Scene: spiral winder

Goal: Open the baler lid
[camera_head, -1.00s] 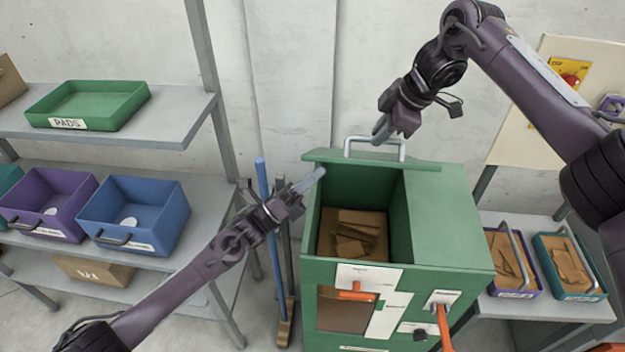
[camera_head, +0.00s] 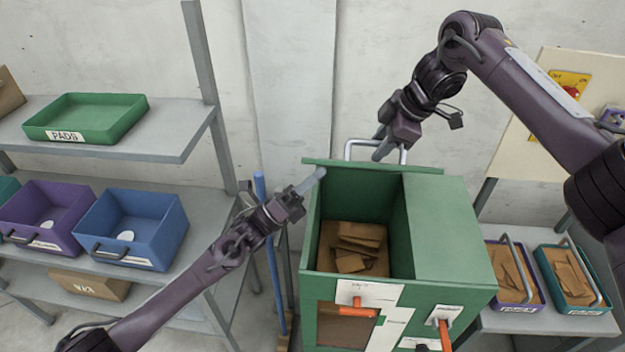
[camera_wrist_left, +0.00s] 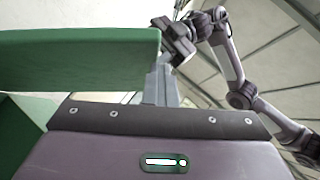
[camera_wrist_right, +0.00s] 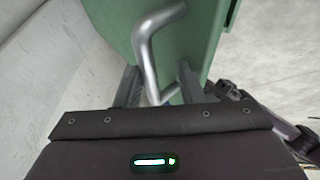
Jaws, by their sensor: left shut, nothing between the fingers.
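The green baler (camera_head: 452,235) stands in the middle, its top opening showing cardboard (camera_head: 350,247) inside. The lid (camera_head: 385,165) stands raised at the back of the opening, seen nearly edge-on, with a metal bar handle (camera_head: 348,146) on it. My right gripper (camera_head: 380,147) is at this handle. In the right wrist view its fingers are apart, with the handle (camera_wrist_right: 147,60) bar running between them; contact cannot be told. My left gripper (camera_head: 318,176) is shut and empty by the baler's upper left edge. In the left wrist view a green panel (camera_wrist_left: 90,55) is close to its fingers.
Shelves on the left hold a green tray (camera_head: 85,118), a purple bin (camera_head: 42,218) and a blue bin (camera_head: 133,230). A blue pole (camera_head: 268,250) stands left of the baler. Bins with cardboard (camera_head: 515,275) sit on a right-hand table.

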